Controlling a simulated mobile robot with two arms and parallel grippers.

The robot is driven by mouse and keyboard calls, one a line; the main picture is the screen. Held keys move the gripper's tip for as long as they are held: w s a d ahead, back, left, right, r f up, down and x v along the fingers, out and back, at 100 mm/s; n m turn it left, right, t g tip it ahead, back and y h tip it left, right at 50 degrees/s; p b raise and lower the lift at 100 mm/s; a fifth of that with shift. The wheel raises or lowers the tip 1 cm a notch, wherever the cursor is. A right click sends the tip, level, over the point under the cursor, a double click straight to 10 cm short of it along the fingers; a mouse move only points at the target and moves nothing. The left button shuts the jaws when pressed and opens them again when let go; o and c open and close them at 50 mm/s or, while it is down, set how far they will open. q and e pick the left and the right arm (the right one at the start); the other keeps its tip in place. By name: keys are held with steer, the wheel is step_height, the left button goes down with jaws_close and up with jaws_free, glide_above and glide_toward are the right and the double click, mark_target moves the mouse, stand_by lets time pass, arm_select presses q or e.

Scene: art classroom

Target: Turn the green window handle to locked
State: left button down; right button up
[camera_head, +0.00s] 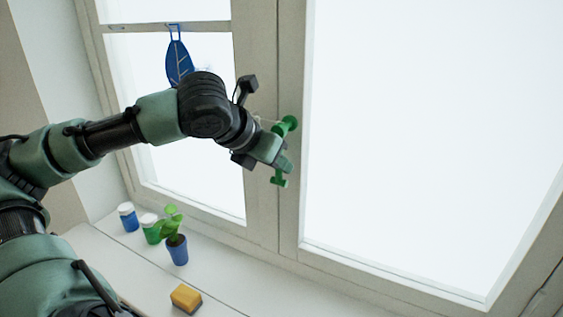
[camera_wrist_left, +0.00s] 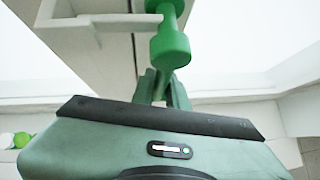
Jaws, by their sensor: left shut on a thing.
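The green window handle (camera_head: 287,125) is mounted on the window frame where the two sashes meet. Its round base shows above my left gripper, and a green end piece shows just below it, so it seems to hang roughly downward. My left gripper (camera_head: 284,164) is shut on the handle's lower part and hides its middle. In the left wrist view the handle (camera_wrist_left: 170,46) comes down from the top, and the gripper's fingers (camera_wrist_left: 160,88) are close together at its lower end. My right gripper is not in view.
A pale bracket (camera_wrist_left: 92,22) sits on the frame beside the handle. A blue leaf ornament (camera_head: 179,62) hangs on the left pane. On the sill below stand a potted plant (camera_head: 177,250), a blue jar (camera_head: 128,217), a green jar (camera_head: 151,232) and a yellow sponge (camera_head: 186,298). The sill's right part is clear.

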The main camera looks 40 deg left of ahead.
arm_select(q)
steer(key=c, duration=1.4)
jaws_free()
steer(key=shift+s+r, duration=0.1)
steer(key=shift+s+r, duration=0.2)
steer(key=b+v, duration=0.1)
steer(key=v, duration=0.6)
